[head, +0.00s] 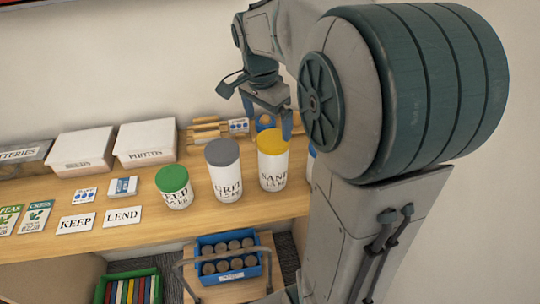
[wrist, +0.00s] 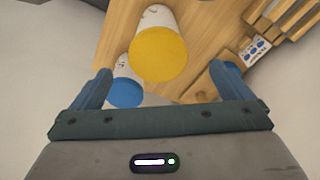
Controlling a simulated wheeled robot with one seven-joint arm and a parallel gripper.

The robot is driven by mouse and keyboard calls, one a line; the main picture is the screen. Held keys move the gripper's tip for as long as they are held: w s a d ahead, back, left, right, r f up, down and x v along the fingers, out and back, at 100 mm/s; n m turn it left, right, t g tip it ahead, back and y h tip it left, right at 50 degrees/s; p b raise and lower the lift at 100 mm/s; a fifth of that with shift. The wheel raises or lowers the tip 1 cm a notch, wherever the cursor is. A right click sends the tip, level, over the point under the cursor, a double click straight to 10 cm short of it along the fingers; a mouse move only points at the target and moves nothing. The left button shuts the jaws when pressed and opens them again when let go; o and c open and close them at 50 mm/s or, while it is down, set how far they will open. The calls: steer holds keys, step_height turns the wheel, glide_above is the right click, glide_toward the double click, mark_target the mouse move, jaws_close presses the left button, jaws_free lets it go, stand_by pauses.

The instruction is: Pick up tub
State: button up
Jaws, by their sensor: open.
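Several white tubs with coloured lids stand upright in a row on the wooden counter. They are the green-lidded tub (head: 174,187), the taller grey-lidded tub (head: 225,171) and the yellow-lidded tub (head: 273,160). A blue-lidded tub (head: 311,163) is mostly hidden behind my arm. In the wrist view, the yellow-lidded tub (wrist: 158,52) lies between and beyond the fingers, and the blue-lidded tub (wrist: 126,90) shows beside the left finger. My gripper (head: 267,119) is open and empty, fingers pointing down, above and behind the yellow-lidded tub.
White boxes (head: 147,141) stand along the wall at left. A wooden rack (head: 207,129) lies behind the tubs. Cards (head: 76,223) lie at the front left. Below the counter are a blue crate (head: 227,260) of cylinders and a green crate (head: 128,289).

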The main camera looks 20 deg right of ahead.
mark_target(270, 140)
steer(key=f, duration=0.6)
steer(key=shift+w+d, duration=0.1)
steer(key=shift+d, duration=0.3)
steer(key=f, duration=0.2)
steer(key=d+f+p, duration=0.1)
steer(key=f, duration=0.2)
steer(key=shift+w+d, duration=0.1)
steer(key=c, duration=2)
steer(key=shift+w+r, duration=0.1)
steer(key=shift+r, duration=0.05)
steer(key=shift+c, duration=0.7)
